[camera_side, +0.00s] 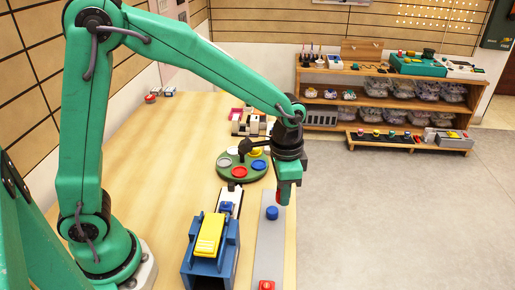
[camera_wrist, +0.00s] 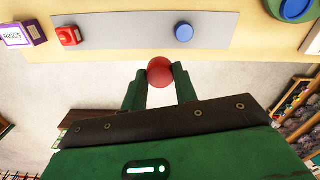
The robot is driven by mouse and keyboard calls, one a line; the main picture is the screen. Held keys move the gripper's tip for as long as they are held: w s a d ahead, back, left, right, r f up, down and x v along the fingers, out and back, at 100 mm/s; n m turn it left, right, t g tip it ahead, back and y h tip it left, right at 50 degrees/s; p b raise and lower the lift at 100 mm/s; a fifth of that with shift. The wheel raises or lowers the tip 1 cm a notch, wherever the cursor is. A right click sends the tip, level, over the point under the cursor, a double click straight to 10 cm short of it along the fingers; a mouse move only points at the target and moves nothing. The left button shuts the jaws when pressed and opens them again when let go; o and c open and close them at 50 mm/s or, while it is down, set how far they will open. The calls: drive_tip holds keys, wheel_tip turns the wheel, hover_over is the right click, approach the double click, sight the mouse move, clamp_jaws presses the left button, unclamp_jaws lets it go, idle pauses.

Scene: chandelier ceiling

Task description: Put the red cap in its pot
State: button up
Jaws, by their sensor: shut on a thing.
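The red cap (camera_wrist: 160,71) shows as a round red shape between my fingertips in the wrist view. My gripper (camera_wrist: 160,85) is shut on it. In the side view my gripper (camera_side: 283,197) hangs above the right edge of the table, and only a sliver of red shows at its tip. The round green tray (camera_side: 264,175) behind and left of it carries coloured round pots. The red pot (camera_side: 238,171) is at its front, between a grey pot (camera_side: 224,161) and a blue pot (camera_side: 258,165). The cap is apart from the tray.
A grey strip (camera_side: 269,245) lies along the table's right edge with a blue cap (camera_side: 272,213) and a red block-like piece (camera_side: 266,285). A blue device with a yellow top (camera_side: 209,235) stands left of it. A dark knobbed post (camera_side: 244,147) rises from the tray.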

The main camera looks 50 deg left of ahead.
drive_tip(key=w+a+n, duration=0.2)
drive_tip(key=a+n, duration=0.1)
drive_tip(key=a, duration=0.8)
drive_tip(key=w+a+n, duration=0.1)
drive_tip(key=a+n, duration=0.2)
drive_tip(key=a, duration=0.8)
drive_tip(key=shift+w+a+f, duration=0.25)
drive_tip(key=shift+w+f, duration=0.1)
drive_tip(key=shift+f, duration=0.05)
drive_tip(key=shift+f, duration=0.15)
drive_tip(key=shift+f, duration=2.3)
drive_tip(key=shift+f, duration=1.1)
idle(0.7)
drive_tip(key=o, duration=1.4)
